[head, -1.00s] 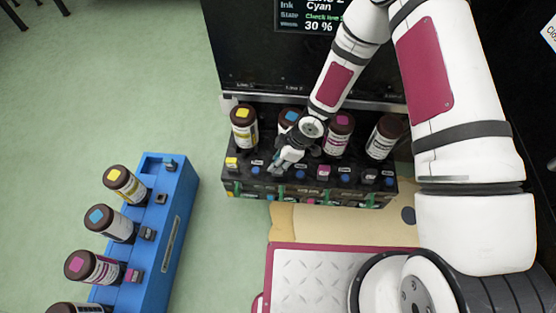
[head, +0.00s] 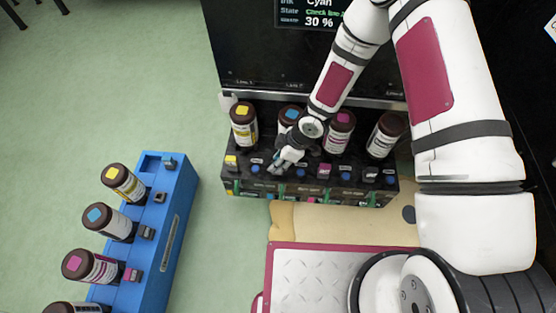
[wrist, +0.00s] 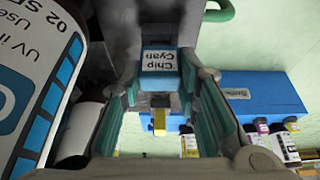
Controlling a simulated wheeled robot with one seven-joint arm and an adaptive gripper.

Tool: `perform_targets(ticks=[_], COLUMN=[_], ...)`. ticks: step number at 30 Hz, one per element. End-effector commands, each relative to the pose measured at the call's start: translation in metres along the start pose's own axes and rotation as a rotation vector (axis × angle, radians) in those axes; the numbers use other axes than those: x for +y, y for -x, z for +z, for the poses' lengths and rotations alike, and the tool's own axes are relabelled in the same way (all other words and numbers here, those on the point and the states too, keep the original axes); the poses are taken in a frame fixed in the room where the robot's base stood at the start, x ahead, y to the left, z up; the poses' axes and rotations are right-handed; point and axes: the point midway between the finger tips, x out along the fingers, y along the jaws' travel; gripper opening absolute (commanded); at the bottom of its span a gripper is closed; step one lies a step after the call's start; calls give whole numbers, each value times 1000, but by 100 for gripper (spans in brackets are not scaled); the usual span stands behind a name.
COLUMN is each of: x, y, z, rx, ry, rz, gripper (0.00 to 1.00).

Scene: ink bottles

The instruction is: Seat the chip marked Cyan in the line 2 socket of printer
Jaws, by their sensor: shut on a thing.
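My gripper (head: 277,168) is at the second bay from the left of the black printer rack (head: 310,187), in front of the cyan-capped bottle (head: 291,115). In the wrist view my gripper (wrist: 161,88) is shut on the Cyan chip (wrist: 160,62), a blue block with a white "Chip Cyan" label between the teal finger pads. The line 2 socket is hidden by the gripper and chip, so I cannot tell how deep the chip sits. The printer screen (head: 308,14) reads Cyan, "Check line", 30 %.
Yellow (head: 243,124), magenta (head: 340,132) and black (head: 384,136) bottles stand in the neighbouring bays. A blue rack (head: 170,225) with several bottles and chips is at the left. A tray with a magenta rim (head: 330,246) lies in front. Green floor is free between.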

Motion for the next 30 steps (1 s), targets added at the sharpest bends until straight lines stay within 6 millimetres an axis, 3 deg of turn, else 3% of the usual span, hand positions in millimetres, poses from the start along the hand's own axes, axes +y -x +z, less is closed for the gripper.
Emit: perform_targets(ticks=[12,13,15,30], x=[0,0,0,0], y=[-2,-2,-2,6], z=[1,1,1,-2], rx=[0,0,0,0], ry=[1,1,1,0], rz=[0,0,0,0], gripper=[10,36,52,52])
